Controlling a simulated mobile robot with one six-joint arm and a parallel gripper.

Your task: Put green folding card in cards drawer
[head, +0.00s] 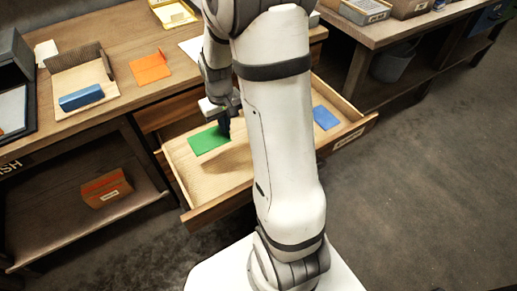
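A green card (207,140) lies flat, or nearly so, over the left part of an open wooden drawer (196,188). My gripper (226,130) is at the card's right edge, inside the drawer's outline. Its fingers are dark and small, and I cannot tell whether they are shut on the card or apart. My arm hides the middle of the drawer. A blue card (326,118) lies in the drawer's right part.
On the bench left of my arm are an orange card (149,67), a wooden holder (78,73) with a blue item (81,97), and a yellow tray (173,13). An orange box (106,188) sits on the lower shelf. Open floor lies to the right.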

